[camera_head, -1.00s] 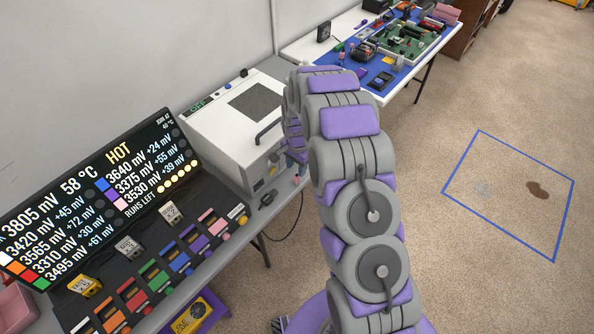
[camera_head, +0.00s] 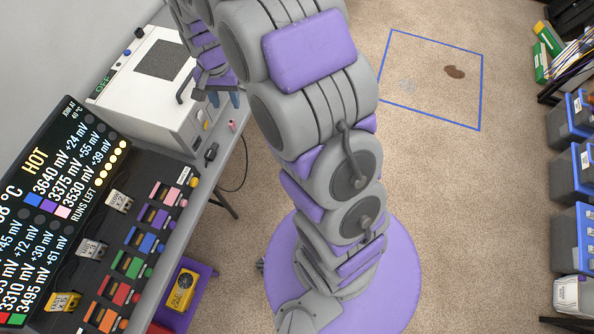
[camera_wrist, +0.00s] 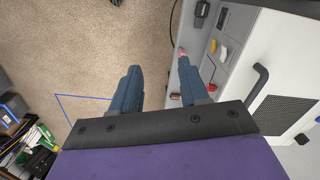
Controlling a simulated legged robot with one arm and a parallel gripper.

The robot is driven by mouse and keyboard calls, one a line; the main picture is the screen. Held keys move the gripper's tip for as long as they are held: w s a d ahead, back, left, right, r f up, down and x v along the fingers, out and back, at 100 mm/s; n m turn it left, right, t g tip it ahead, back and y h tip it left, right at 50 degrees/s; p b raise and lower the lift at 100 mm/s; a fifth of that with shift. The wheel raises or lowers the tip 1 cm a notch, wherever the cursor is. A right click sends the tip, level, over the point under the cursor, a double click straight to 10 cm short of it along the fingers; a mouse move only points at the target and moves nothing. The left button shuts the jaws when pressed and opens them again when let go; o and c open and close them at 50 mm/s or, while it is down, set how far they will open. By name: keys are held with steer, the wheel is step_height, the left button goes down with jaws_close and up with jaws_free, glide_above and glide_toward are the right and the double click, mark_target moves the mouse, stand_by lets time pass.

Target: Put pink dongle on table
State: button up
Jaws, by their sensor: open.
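A small pink piece (camera_head: 232,126), likely the pink dongle, is at the right edge of the grey table (camera_head: 196,212), beside the white box. It also shows in the wrist view (camera_wrist: 182,53), just beyond the tip of the right finger. It is too small to make out its shape. My gripper (camera_head: 224,99) is open and empty, with its blue fingers pointing down near the white box's front. In the wrist view my gripper (camera_wrist: 159,67) shows its fingers well apart, one over the floor and one over the table edge.
The white box (camera_head: 150,85) with a dark handle stands close to my gripper. A black plug (camera_head: 211,152) lies on the table edge. A rack of coloured blocks (camera_head: 138,245) and a screen (camera_head: 50,200) are at the left. Open carpet (camera_head: 420,180) lies at the right.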

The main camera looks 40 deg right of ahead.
steer(key=s+r+n, duration=0.2)
steer(key=s+r, duration=0.2)
steer(key=s, duration=0.7)
steer(key=s+r+n+g, duration=0.1)
steer(key=s+r+n, duration=0.2)
steer(key=s, duration=0.7)
steer(key=s+r+n, duration=0.2)
steer(key=s+r, duration=0.2)
steer(key=s, duration=0.7)
steer(key=shift+s+d+r, duration=0.25)
steer(key=shift+s+r, duration=0.05)
